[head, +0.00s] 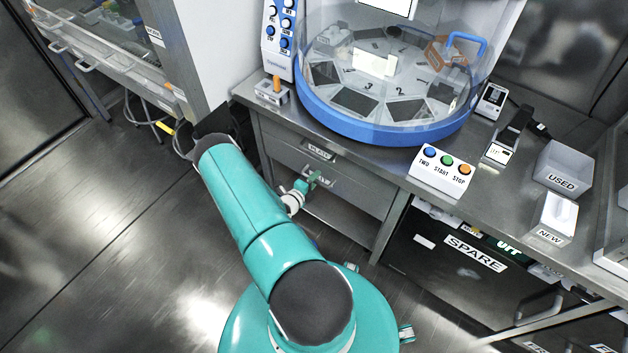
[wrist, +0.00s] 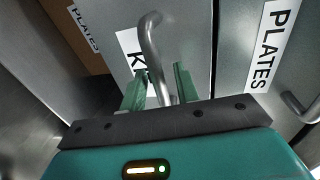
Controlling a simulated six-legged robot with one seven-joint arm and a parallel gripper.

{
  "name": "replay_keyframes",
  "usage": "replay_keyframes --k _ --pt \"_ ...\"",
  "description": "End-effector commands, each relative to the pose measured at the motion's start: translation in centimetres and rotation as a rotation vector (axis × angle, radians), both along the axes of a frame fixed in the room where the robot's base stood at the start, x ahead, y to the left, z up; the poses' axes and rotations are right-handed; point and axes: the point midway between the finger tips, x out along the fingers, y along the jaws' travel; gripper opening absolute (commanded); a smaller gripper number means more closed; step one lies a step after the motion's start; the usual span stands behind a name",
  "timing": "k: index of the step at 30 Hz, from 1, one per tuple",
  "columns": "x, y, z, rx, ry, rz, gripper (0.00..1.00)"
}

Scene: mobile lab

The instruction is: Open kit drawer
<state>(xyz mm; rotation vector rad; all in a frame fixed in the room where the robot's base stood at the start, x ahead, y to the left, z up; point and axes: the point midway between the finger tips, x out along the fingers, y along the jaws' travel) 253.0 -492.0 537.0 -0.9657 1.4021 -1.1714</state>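The kit drawer (wrist: 190,30) has a grey metal front with a white label (wrist: 130,48) showing only a "K"; the rest is hidden. Its bent metal handle (wrist: 150,35) stands out between the two green fingers of my gripper (wrist: 160,85). The fingers are apart, with a visible gap beside the handle, so the gripper looks open around it. In the head view my gripper (head: 312,182) is at the lower drawer (head: 355,193) under the bench, partly covering its label. The drawer looks closed.
A drawer labelled "PLATES" (wrist: 268,45) with its own handle lies beside the kit drawer. A brown box (wrist: 62,20) also bears a "PLATES" label. The bench (head: 390,160) overhangs the drawers. A black "SPARE" bin (head: 445,270) stands right.

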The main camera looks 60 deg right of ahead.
Motion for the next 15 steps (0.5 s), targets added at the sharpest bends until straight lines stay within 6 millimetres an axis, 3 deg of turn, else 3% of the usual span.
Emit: replay_keyframes --k 5,10,15 --pt "0.00 0.02 -0.01 0.000 0.001 0.000 0.31" --pt "0.01 0.04 0.00 0.000 0.001 0.000 0.00" --pt "0.01 0.05 0.01 0.000 0.001 0.000 0.00"
